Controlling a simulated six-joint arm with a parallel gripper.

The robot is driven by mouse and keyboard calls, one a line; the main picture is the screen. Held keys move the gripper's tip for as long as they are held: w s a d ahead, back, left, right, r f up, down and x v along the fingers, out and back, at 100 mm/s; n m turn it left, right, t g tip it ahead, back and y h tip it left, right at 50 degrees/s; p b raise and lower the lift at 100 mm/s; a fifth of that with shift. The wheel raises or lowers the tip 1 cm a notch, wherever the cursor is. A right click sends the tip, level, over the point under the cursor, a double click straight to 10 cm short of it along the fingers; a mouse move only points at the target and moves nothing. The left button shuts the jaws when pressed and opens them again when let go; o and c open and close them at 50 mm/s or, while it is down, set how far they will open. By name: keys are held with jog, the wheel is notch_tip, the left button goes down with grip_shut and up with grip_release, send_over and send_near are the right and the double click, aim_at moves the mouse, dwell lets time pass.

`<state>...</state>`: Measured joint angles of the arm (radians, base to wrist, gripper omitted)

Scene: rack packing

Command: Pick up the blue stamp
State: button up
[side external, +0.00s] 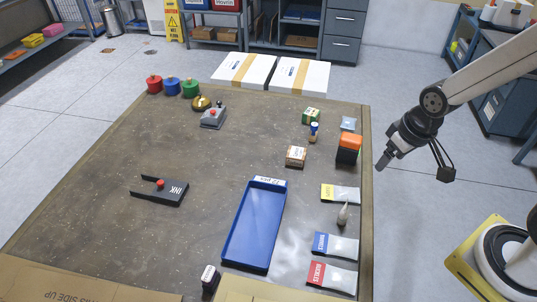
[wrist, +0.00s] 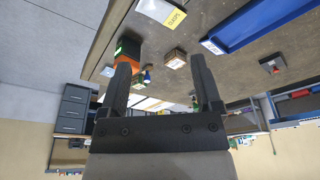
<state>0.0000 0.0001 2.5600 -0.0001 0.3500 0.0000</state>
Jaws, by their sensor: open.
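The blue stamp (side external: 314,129) stands on the brown table, right of centre in the side view, between a green-and-white cube and a tan box. In the wrist view a small blue item (wrist: 147,76), apparently the stamp, shows between the fingers, some way off. My gripper (side external: 414,166) is open and empty, in the air off the table's right edge, to the right of the stamp and apart from it. Its two dark fingers stand wide apart in the wrist view (wrist: 160,66).
An orange-and-black block (side external: 349,149) stands between the stamp and my gripper. The green-and-white cube (side external: 311,116) and tan box (side external: 296,156) are close to the stamp. A blue tray (side external: 253,225) lies nearer the front. Several packets lie along the right edge.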

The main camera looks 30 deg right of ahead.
jog(key=w+d+f+m+y, duration=0.2)
jog(key=w+f+m+y, duration=0.1)
jog(key=w+m, duration=0.6)
jog(key=w+d+f+m+y, duration=0.1)
jog(key=w+f+m+y, duration=0.25)
jog(key=w+m, duration=0.45)
jog(key=w+d+f+m+t+y, duration=0.2)
jog(key=w+d+f+m+t, duration=0.1)
jog(key=w+d+m+t, duration=0.5)
jog(key=w+d+m, duration=0.2)
jog(key=w+m, duration=0.1)
jog(key=w, duration=0.1)
jog(key=shift+w+d, duration=0.15)
jog(key=shift+f, duration=0.2)
send_near(314, 126)
jog(key=w+f, duration=0.2)
jog(key=shift+w+a+f, duration=0.25)
jog(key=shift+a+f, duration=0.05)
jog(key=shift+f, duration=0.05)
jog(key=shift+w+a+f, duration=0.15)
jog(key=shift+w+a, duration=0.2)
jog(key=shift+w, duration=0.1)
